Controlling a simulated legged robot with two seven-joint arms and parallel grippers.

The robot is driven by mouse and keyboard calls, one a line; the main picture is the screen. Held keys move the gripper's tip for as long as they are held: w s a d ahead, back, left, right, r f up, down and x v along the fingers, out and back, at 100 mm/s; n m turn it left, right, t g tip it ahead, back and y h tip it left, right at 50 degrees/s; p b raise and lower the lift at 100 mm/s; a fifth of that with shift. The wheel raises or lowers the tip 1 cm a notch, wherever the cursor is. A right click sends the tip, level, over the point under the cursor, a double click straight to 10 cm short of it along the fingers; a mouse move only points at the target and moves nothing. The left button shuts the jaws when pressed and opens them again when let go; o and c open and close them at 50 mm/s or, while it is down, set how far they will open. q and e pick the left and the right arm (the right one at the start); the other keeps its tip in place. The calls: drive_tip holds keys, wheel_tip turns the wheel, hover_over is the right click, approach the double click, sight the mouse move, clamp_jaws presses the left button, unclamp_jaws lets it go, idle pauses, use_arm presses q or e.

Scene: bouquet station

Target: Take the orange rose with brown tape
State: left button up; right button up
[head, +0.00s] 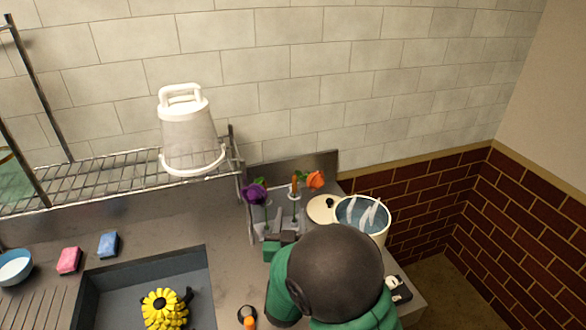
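An orange rose (316,179) stands at the back of the counter near the wall, its head leaning right. A small orange-brown upright piece (295,185) shows just left of it; I cannot tell whether it is the brown tape. A purple flower (254,192) stands further left.
A white bucket (188,130) stands on the wire rack (110,172).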

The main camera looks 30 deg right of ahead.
sight(294, 186)
drive_tip(key=p+x, duration=0.1)
drive_tip(key=x, duration=1)
drive_tip(key=shift+d, duration=0.1)
drive_tip(key=x, duration=0.4)
drive_tip(key=shift+w+d+f+p, duration=0.15)
drive_tip(key=shift+w+d+p, duration=0.1)
drive_tip(key=shift+w+p, duration=0.1)
drive_tip(key=shift+w+d+f, duration=0.1)
drive_tip(key=shift+w+d, duration=0.05)
drive_tip(key=shift+w, duration=0.05)
drive_tip(key=shift+s, duration=0.1)
drive_tip(key=shift+c, duration=1.3)
clamp_jaws()
